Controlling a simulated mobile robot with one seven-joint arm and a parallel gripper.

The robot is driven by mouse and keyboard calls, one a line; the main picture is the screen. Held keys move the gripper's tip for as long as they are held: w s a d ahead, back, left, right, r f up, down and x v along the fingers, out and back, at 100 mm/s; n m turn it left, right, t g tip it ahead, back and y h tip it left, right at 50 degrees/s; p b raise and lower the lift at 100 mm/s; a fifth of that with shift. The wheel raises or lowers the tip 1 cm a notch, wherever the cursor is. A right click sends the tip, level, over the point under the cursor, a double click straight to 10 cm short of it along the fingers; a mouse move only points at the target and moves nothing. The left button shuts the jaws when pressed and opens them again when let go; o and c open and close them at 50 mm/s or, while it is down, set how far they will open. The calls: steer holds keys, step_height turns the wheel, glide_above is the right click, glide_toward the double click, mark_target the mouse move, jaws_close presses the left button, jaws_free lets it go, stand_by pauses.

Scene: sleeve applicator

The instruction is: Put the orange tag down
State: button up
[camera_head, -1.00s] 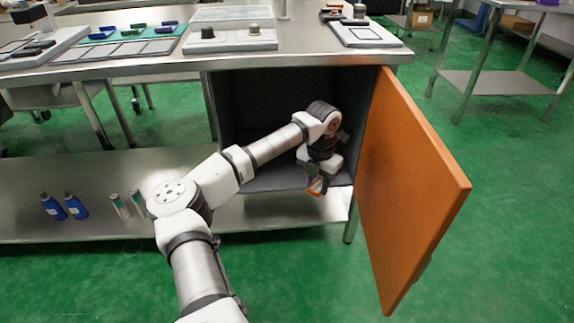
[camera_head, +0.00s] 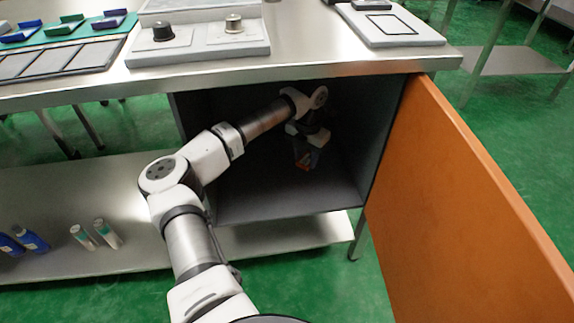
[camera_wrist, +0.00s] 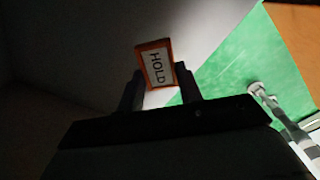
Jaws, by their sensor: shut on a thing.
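The orange tag (camera_wrist: 155,64), with a white face reading "HOLD", is between the two fingers of my gripper (camera_wrist: 159,88) in the wrist view. My gripper is shut on it. The tag appears held above the cabinet floor; the exact gap is hard to tell in the shadow.
The orange cabinet door (camera_head: 465,200) stands open at the right. The steel counter (camera_head: 335,45) is above the cabinet. Blue bottles (camera_head: 30,240) and pale tubes (camera_head: 96,234) stand on the lower shelf (camera_head: 60,195) at left. The cabinet floor looks clear.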

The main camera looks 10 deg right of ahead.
mark_target(304, 186)
step_height(304, 186, down, 10)
steer(key=shift+r+b, duration=0.15)
steer(key=shift+b, duration=0.85)
steer(key=o, duration=1)
steer(key=shift+o, duration=0.2)
step_height(304, 186, up, 12)
steer(key=p, duration=0.2)
steer(key=shift+p, duration=0.35)
